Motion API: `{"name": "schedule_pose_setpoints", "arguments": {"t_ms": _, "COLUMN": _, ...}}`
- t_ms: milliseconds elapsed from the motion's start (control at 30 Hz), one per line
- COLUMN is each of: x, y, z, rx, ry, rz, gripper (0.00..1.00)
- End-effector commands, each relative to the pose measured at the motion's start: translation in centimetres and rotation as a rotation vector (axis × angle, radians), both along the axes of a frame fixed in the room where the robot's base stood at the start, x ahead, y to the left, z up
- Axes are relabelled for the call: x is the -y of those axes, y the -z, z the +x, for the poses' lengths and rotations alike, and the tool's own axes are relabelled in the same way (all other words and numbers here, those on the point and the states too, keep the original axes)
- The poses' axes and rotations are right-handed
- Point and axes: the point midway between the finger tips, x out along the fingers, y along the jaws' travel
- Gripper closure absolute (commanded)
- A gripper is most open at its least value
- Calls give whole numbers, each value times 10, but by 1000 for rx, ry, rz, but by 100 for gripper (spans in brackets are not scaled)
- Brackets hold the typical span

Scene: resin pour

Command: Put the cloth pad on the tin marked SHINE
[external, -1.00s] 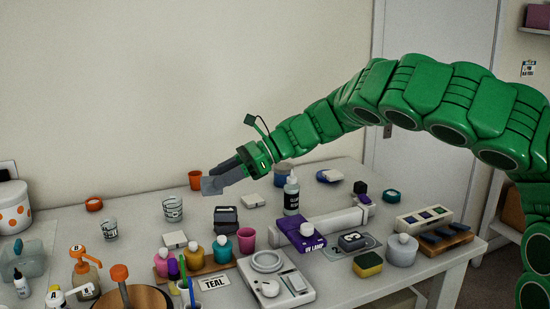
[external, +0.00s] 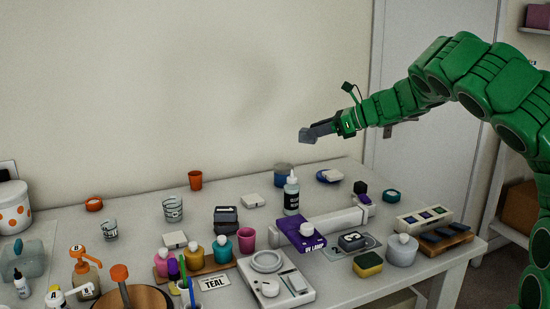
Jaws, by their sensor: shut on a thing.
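My gripper (external: 318,131) is up in the air above the back of the table, in front of the wall. It is shut on a small grey piece (external: 307,136) that looks like the cloth pad. The piece hangs clear of everything below it. I cannot read the word SHINE on anything. A round blue tin (external: 282,170) stands behind the dropper bottle, partly hidden by it. A low round blue-purple container (external: 321,175) with a pale square piece on it lies to its right. I cannot tell which of these is the SHINE tin.
A dropper bottle (external: 291,198) stands upright below my gripper. An orange cup (external: 195,180), clear cups and colour bottles stand to the left. The back left of the table is mostly free.

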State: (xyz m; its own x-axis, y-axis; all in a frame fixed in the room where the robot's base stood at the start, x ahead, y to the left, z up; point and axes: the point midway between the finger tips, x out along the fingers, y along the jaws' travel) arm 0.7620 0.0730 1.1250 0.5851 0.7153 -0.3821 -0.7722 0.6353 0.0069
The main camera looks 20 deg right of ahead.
Motion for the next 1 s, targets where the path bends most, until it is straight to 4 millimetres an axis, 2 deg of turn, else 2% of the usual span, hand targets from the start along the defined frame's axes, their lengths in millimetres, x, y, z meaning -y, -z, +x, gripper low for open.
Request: {"name": "schedule_pose_setpoints", "arguments": {"t_ms": 1000, "x": -7, "y": 40, "z": 91, "rx": 0, "ry": 3, "rz": 2, "gripper": 87}}
